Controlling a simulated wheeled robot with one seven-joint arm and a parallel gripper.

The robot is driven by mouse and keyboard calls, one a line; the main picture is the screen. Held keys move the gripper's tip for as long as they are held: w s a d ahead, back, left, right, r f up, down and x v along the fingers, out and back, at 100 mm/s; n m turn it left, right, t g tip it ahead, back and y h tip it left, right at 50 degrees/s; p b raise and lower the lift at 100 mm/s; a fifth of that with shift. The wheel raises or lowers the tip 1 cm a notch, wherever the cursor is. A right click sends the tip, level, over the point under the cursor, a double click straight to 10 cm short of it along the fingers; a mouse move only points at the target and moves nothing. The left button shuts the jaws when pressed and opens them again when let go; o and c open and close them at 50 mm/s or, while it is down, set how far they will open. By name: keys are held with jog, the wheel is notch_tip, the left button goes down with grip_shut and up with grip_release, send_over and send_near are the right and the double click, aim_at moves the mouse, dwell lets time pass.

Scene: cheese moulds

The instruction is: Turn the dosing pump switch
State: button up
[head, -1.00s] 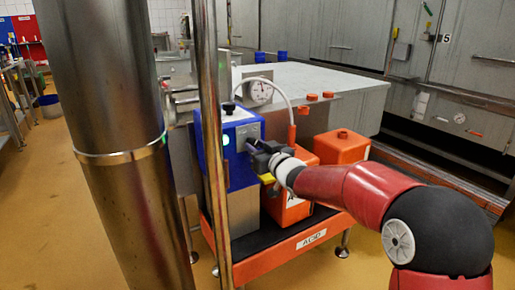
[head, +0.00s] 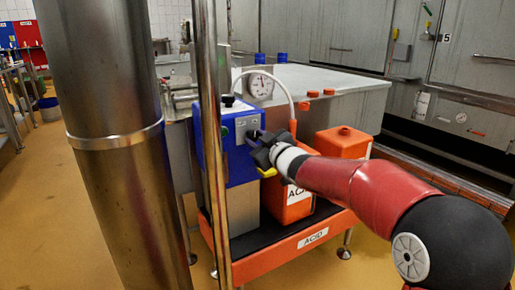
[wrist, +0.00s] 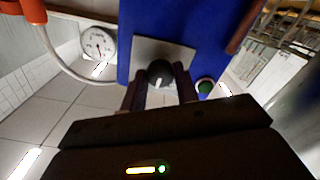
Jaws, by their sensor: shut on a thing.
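The dosing pump is a blue box (head: 240,172) with a pale front plate (head: 243,124), standing on a metal block. Its switch is a round black knob with a white mark, seen in the wrist view (wrist: 160,73) in the middle of the pale plate. My gripper (head: 254,138) is at the plate, its two dark fingers shut on the knob from both sides. In the head view the fingers mostly hide the knob. A round green lamp (wrist: 205,87) sits beside the plate and looks dim; it also shows in the head view (head: 224,131).
Orange acid canisters (head: 342,142) stand right of the pump on an orange tray (head: 318,238) marked ACID. A dial gauge (head: 260,86) and a white hose are behind the pump. A steel pole (head: 210,130) stands close on its left.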

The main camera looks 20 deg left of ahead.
jog(key=n+b, duration=0.3)
jog(key=n, duration=0.3)
jog(key=shift+n+b, duration=0.3)
jog(key=shift+b, duration=0.05)
dwell(0.4)
jog(key=o, duration=1)
jog(key=shift+c, duration=0.2)
jog(key=v, duration=0.7)
jog(key=shift+s+d+b, duration=0.2)
jog(key=shift+d+b, duration=0.15)
dwell(4.4)
